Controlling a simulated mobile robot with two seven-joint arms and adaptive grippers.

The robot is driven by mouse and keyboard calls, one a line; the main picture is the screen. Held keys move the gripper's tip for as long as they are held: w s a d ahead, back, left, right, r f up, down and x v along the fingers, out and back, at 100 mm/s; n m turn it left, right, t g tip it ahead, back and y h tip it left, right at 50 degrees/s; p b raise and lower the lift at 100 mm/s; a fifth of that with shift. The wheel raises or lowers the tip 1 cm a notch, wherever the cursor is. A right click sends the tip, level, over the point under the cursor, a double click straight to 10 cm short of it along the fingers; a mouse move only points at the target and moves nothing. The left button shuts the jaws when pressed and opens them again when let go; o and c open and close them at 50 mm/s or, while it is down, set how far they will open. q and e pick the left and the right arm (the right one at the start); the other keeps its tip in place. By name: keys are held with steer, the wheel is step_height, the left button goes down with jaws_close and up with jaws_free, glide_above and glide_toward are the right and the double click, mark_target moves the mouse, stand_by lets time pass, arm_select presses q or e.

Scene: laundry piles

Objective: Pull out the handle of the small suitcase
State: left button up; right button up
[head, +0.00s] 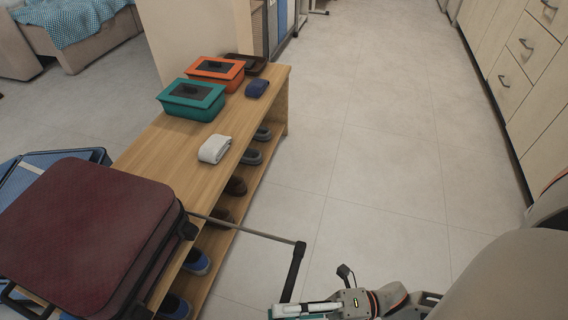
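A maroon suitcase (84,232) with black trim lies flat on the near end of the wooden bench at the lower left. Its handle is drawn out to the right: a thin grey rod (245,228) runs from its right side to a black grip bar (293,270). My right gripper (290,309) is at the bottom edge, with its fingers closed around the lower visible part of the grip bar. The rest of the handle is hidden or below the frame. My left gripper is not in view.
Shoes sit beneath. A blue case (72,157) is behind the suitcase. Floor to the right is clear up to drawers (525,75).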

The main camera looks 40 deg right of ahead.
steer(key=v, duration=1.2)
stand_by(0.3)
